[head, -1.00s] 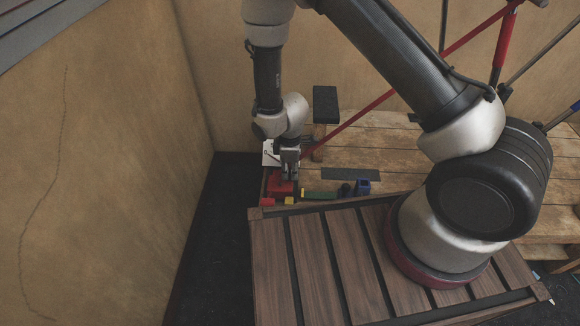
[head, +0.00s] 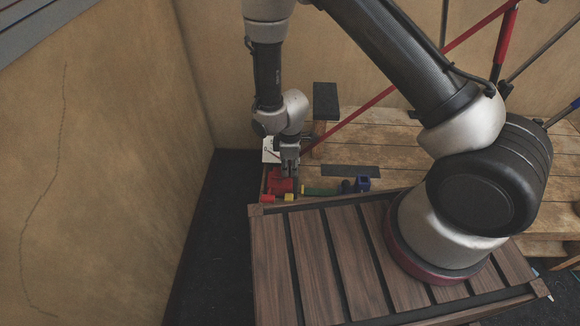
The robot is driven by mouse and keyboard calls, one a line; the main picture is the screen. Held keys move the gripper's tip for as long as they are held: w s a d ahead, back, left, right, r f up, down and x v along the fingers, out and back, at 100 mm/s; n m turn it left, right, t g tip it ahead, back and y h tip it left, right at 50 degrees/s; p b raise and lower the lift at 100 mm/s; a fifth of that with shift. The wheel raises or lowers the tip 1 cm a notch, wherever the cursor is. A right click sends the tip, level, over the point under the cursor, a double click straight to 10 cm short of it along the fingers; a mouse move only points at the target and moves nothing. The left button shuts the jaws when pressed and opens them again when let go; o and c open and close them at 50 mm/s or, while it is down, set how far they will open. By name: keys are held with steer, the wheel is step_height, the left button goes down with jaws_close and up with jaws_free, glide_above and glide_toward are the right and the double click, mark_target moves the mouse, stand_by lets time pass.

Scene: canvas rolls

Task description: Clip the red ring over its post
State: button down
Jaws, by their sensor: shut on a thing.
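My gripper (head: 290,178) points down at the far left corner of the wooden bench, in the head view. Its jaws are shut, with red parts at and just left of the fingertips. The red ring (head: 279,185) is small here and partly covered by the fingers. Its exact outline, and its post, cannot be made out. I cannot tell whether the ring is around a post or beside it.
Small yellow (head: 289,198), green (head: 321,191) and blue (head: 362,184) parts lie in a row to the right. A dark flat strip (head: 350,171) lies behind them. A black block (head: 326,100) stands behind. A tan wall (head: 110,150) bounds the left.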

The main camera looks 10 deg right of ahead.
mark_target(290, 175)
steer(key=shift+f, duration=2.25)
steer(key=c, duration=1.3)
jaws_free()
steer(key=shift+o, duration=0.2)
steer(key=shift+r, duration=0.1)
step_height(290, 175, up, 12)
steer(key=shift+f, duration=0.1)
